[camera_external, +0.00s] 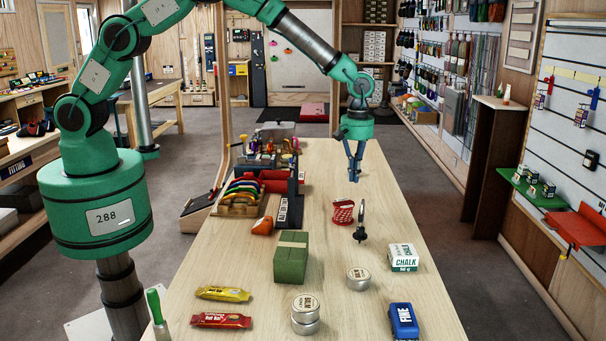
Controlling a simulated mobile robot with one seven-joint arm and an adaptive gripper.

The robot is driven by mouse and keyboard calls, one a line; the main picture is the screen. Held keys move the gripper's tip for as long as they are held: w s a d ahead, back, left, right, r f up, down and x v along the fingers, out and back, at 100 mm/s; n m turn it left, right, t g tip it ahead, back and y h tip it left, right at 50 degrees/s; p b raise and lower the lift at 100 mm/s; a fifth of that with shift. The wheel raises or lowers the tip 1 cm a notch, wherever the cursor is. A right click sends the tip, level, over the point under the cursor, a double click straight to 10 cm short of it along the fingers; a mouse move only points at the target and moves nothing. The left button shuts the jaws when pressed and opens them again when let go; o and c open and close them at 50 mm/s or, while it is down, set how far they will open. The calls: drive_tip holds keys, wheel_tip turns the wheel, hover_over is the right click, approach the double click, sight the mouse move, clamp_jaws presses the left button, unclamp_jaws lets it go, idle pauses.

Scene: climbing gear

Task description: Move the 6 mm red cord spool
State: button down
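A red spool-like item (342,212), which looks like the red cord spool, lies on the wooden table (225,270) near its middle. Its 6 mm marking is too small to read. My gripper (354,180) points down above the table, beyond and slightly right of the spool in the picture. It is apart from the spool, and nothing shows between its fingers. The fingers look close together, but their gap is too small to judge.
A dark upright clip-like item (360,222) stands just right of the spool. A green box (291,258), tins (358,279), a chalk box (403,257), a blue item (403,320) and wrapped bars (221,320) lie nearer. A rack of coloured gear (242,195) stands left.

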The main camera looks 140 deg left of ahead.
sight(343, 212)
drive_tip(key=shift+r, duration=1.05)
drive_tip(key=s+d+m, duration=0.3)
drive_tip(key=d+m, duration=0.2)
drive_tip(key=m, duration=0.6)
drive_tip(key=s+d+r+m, duration=0.1)
drive_tip(key=s+d+m, duration=0.2)
drive_tip(key=m, duration=0.9)
drive_tip(key=d, duration=0.2)
drive_tip(key=shift+s+d+r, duration=0.3)
drive_tip(key=shift+f, duration=0.1)
wheel_tip(343, 212, down, 9)
drive_tip(key=shift+f, duration=0.1)
drive_tip(key=shift+w+a+f, duration=0.2)
drive_tip(key=shift+w+a, duration=0.05)
drive_tip(key=shift+w, duration=0.35)
drive_tip(key=shift+w+a+f, duration=0.15)
drive_tip(key=shift+w+a, duration=0.05)
drive_tip(key=shift+w, duration=0.4)
drive_tip(key=shift+w+a, duration=0.25)
drive_tip(key=shift+w, duration=0.45)
